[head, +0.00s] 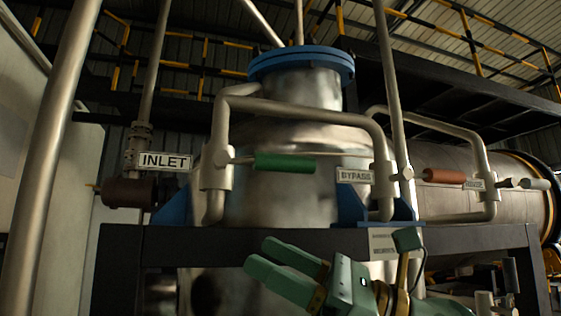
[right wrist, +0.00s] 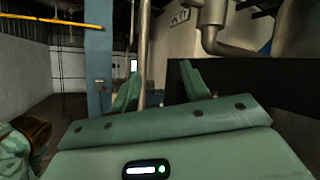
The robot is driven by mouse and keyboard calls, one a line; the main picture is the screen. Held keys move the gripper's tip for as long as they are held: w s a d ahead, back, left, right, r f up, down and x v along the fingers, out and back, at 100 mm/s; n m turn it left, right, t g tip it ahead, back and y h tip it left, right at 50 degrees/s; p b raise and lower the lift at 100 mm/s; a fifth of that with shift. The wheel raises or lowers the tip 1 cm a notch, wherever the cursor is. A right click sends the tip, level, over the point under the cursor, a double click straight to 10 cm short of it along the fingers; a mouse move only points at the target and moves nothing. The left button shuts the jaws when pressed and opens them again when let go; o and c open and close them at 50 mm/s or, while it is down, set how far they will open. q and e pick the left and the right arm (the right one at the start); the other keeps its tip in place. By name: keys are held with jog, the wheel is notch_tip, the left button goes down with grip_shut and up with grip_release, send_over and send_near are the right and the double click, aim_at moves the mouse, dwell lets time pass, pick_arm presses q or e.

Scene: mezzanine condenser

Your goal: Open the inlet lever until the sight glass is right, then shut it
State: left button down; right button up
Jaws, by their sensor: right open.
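The INLET plate (head: 165,161) hangs left of a grey pipe valve (head: 216,170). A lever with a green grip (head: 285,163) points right from that valve, level, in front of the steel vessel. My right gripper (head: 263,254) is open and empty, below the green grip and apart from it, in front of the dark beam. Its two fingers (right wrist: 163,84) also show apart in the right wrist view, with a pipe behind them. I cannot make out the sight glass in either view. My left gripper is not in view.
Further right is a lever with a pale grip (head: 535,184). A dark beam (head: 180,241) crosses below the valves. A thick pipe (head: 50,150) stands at left.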

notch_tip(320, 180, up, 3)
jog(key=s+n+h, duration=0.2)
jog(key=n+h, duration=0.1)
jog(key=n, duration=0.1)
jog(key=t+h, duration=1)
send_near(290, 160)
jog(key=shift+n, duration=0.4)
jog(key=p+x, duration=0.5)
jog(key=x, duration=0.6)
jog(key=shift+w+a, duration=0.1)
jog(key=shift+a, duration=0.1)
grip_shut()
